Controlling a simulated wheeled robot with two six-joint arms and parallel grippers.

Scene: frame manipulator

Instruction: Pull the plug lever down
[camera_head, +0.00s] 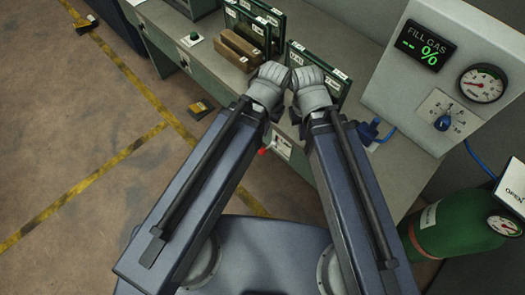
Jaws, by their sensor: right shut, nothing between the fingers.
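A small red handle (266,149) shows on the front of the grey bench, beside a white label, partly covered by my left forearm. I cannot tell for sure that it is the plug lever. A blue plug (369,131) with a blue cable sits at the bench edge, right of my right forearm. My left gripper (271,75) and right gripper (305,76) are side by side above the bench, close together and away from the red handle. The right one is shut and empty. The left fingers are too small to read.
Framed panels (322,72) and brown blocks (240,50) stand on the bench (205,53) just behind my grippers. A grey gas panel (405,83) with display, gauge and blue knob is at right. The left floor is mostly clear.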

